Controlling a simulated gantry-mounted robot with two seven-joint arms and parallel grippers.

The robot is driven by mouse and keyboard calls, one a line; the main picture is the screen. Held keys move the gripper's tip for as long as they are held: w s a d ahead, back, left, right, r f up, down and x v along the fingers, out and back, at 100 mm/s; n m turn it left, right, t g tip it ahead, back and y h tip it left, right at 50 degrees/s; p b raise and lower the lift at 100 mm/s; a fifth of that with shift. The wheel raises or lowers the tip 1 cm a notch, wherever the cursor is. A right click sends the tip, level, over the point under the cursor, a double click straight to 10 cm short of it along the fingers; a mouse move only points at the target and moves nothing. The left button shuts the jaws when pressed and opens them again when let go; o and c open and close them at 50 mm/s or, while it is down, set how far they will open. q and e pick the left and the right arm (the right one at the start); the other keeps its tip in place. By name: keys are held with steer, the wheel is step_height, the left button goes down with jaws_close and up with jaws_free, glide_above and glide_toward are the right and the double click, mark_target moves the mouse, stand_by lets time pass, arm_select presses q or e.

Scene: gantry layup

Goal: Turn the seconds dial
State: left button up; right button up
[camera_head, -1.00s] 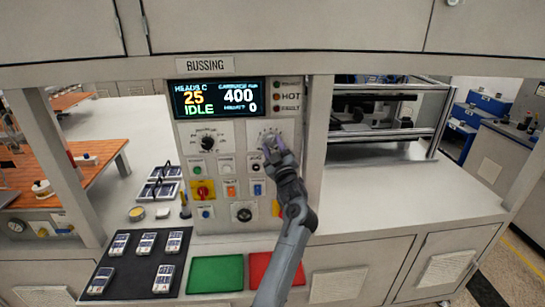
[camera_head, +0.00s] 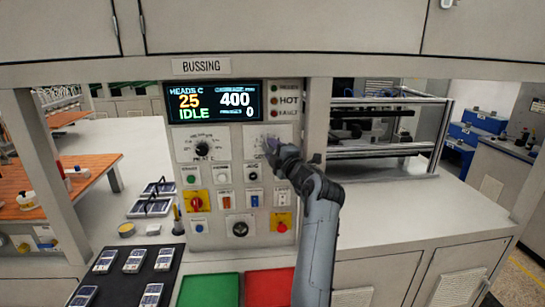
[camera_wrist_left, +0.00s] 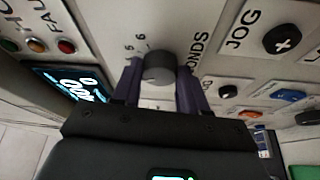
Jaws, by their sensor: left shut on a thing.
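The seconds dial (camera_wrist_left: 159,68) is a dark round knob on the pale panel, with "ONDS" lettering and part of a number scale visible beside it in the left wrist view. My left gripper (camera_wrist_left: 158,80) has its two purple-dark fingers on either side of the knob, shut on it. The dial's pointer direction cannot be made out. My right gripper is not in view.
Left of it is another dial (camera_head: 203,143), under the lit display (camera_head: 213,102) reading 25, 400, IDLE and 0. Several buttons and switches sit close below, including a JOG knob (camera_wrist_left: 282,39). Green (camera_head: 209,290) and red (camera_head: 269,287) trays lie below the panel.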

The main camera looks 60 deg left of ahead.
arm_select(q)
steer(key=shift+n, duration=0.6)
steer(key=shift+r+h, duration=0.1)
steer(key=shift+h, duration=0.2)
steer(key=o, duration=1.1)
steer(key=shift+c, duration=0.2)
steer(key=d+b, duration=0.2)
steer(key=d, duration=0.8)
steer(key=shift+s+d, duration=0.4)
